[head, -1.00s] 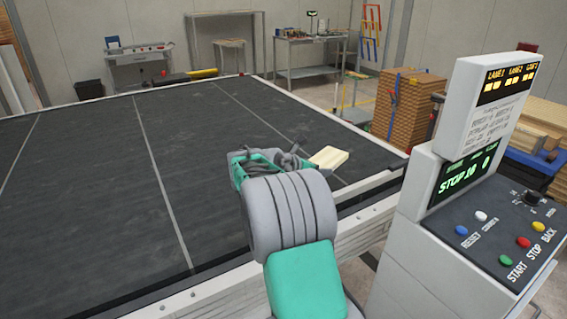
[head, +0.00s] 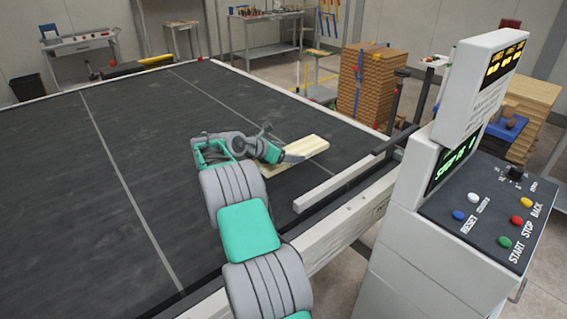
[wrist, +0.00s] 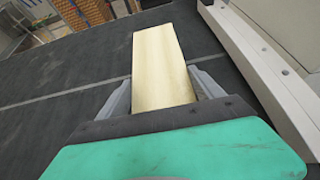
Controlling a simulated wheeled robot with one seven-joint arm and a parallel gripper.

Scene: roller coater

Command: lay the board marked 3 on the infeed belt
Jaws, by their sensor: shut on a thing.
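A pale wooden board (head: 305,148) is held in my gripper (head: 283,157) over the right part of the black infeed belt (head: 110,190). In the wrist view the board (wrist: 160,65) lies between the two grey fingers and points away from my gripper (wrist: 163,100). No number shows on its visible face. The board appears low over the belt, but I cannot tell whether it touches. Thin light lines divide the belt into lanes, and the board is close to the right-hand line.
A light rail (head: 345,185) runs along the belt's right side, near the board. The control console (head: 440,190) with coloured buttons stands to the right. Stacked wood (head: 365,85) stands beyond the belt. The belt's left and middle are clear.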

